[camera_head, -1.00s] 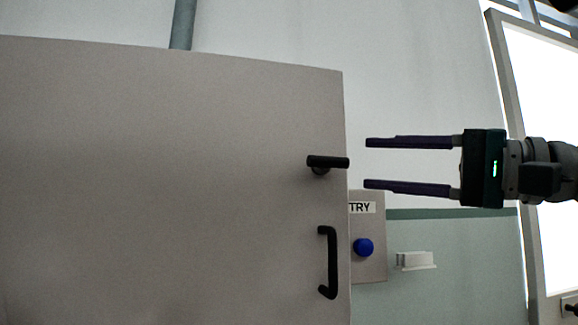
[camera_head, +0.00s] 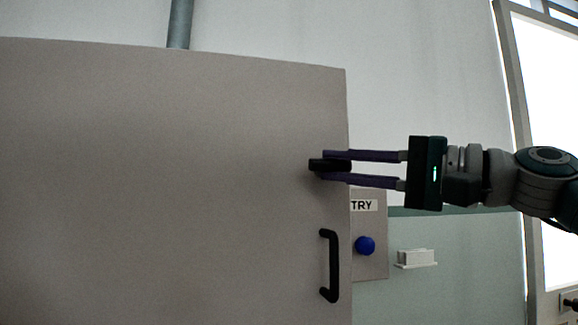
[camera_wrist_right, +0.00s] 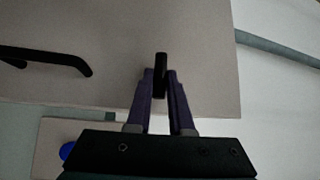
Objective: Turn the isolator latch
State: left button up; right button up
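The isolator latch (camera_head: 314,165) is a short black bar handle near the right edge of a grey cabinet door. It lies about level in the head view. My right gripper (camera_head: 335,166) has come in from the right, with one purple finger above the bar and one below. In the right wrist view the latch (camera_wrist_right: 161,62) stands between the two fingertips (camera_wrist_right: 160,82), and the fingers look closed against it. The fingers partly cover the bar. My left gripper is not in view.
The grey door (camera_head: 170,180) fills the left side. A black pull handle (camera_head: 334,265) sits below the latch. Beyond the door edge are a panel with a blue button (camera_head: 365,246) and a small white wall holder (camera_head: 416,258).

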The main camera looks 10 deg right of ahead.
grip_shut()
jog(key=shift+r+n+g+h+p, duration=0.3)
jog(key=shift+n+g+h+p, duration=0.15)
jog(key=shift+p, duration=0.4)
jog(key=n+h+p, duration=0.1)
jog(key=p, duration=0.2)
jog(key=r+n+g+h+p, duration=0.1)
jog(key=n+h+p, duration=0.1)
jog(key=p, duration=0.1)
jog(key=n+g+h+p, duration=0.1)
jog(key=p, duration=0.3)
jog(key=shift+a+r+g, duration=0.1)
jog(key=shift+r+g, duration=0.15)
jog(key=n+h+p, duration=0.1)
jog(key=h+p, duration=0.1)
jog(key=p, duration=0.2)
jog(key=n+h+p, duration=0.1)
jog(key=h+p, duration=0.1)
jog(key=p, duration=0.2)
jog(key=n+g+h+p, duration=0.1)
jog(key=h+p, duration=0.1)
jog(key=p, duration=0.3)
jog(key=shift+a+r+n, duration=0.1)
jog(key=shift+a+n, duration=0.25)
jog(key=shift+a, duration=0.05)
jog(key=shift+a+f+n+h+p, duration=0.1)
jog(key=shift+f+n+h+p, duration=0.25)
jog(key=shift+h+p, duration=0.7)
